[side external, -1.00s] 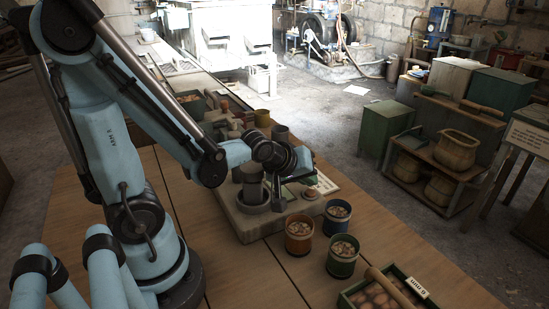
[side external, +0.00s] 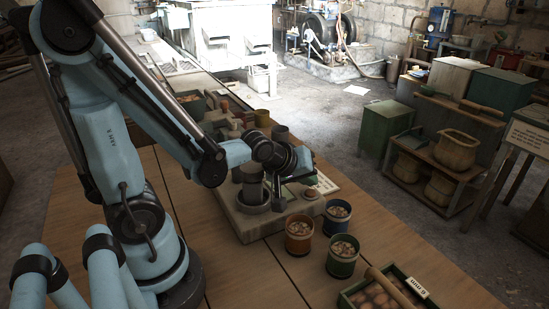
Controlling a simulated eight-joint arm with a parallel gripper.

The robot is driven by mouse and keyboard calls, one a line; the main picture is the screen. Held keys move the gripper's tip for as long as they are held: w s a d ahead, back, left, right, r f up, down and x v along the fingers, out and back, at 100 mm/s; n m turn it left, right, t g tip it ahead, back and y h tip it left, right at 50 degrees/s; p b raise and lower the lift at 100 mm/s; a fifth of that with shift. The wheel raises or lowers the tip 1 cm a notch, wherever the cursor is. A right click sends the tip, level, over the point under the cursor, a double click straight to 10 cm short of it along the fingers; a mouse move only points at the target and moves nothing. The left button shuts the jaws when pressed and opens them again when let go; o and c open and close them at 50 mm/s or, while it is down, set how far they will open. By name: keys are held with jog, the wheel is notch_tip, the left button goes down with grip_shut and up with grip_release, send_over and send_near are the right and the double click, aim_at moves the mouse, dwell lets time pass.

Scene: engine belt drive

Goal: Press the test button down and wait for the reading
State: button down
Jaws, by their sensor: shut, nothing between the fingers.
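The test device has a pale block-like base (side external: 249,228) on the wooden bench. A dark upright cylinder (side external: 252,183) stands in a round grey dish on its left part. A small reddish-brown round knob (side external: 311,194), which looks like the test button, sits on the right part of the base. My gripper (side external: 279,204) points down over the base, between the cylinder and the knob. It is shut and empty. Its tips are small and dark, so I cannot tell whether they touch the base. The knob shows uncovered, to the right of the fingers.
An orange cup (side external: 299,244), a blue cup (side external: 338,210) and a green cup (side external: 342,266), each filled with small pieces, stand close in front and right of the base. A green tray (side external: 352,301) lies at the front right. A pale card (side external: 327,184) lies behind the knob.

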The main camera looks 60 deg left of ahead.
aim_at(307, 193)
jog(key=shift+f, duration=0.15)
dwell(0.6)
jog(key=shift+f, duration=0.25)
jog(key=shift+f, duration=0.4)
dwell(0.8)
jog(key=shift+r, duration=0.8)
jog(key=shift+r, duration=0.1)
jog(key=shift+r, duration=2.45)
jog(key=s+d+r+m+g+h, duration=0.1)
jog(key=s+d+m, duration=0.4)
jog(key=m, duration=0.6)
jog(key=shift+s+d+r+g+h, duration=0.15)
jog(key=shift+s+d+g+h, duration=0.1)
jog(key=shift+s+g+h, duration=0.4)
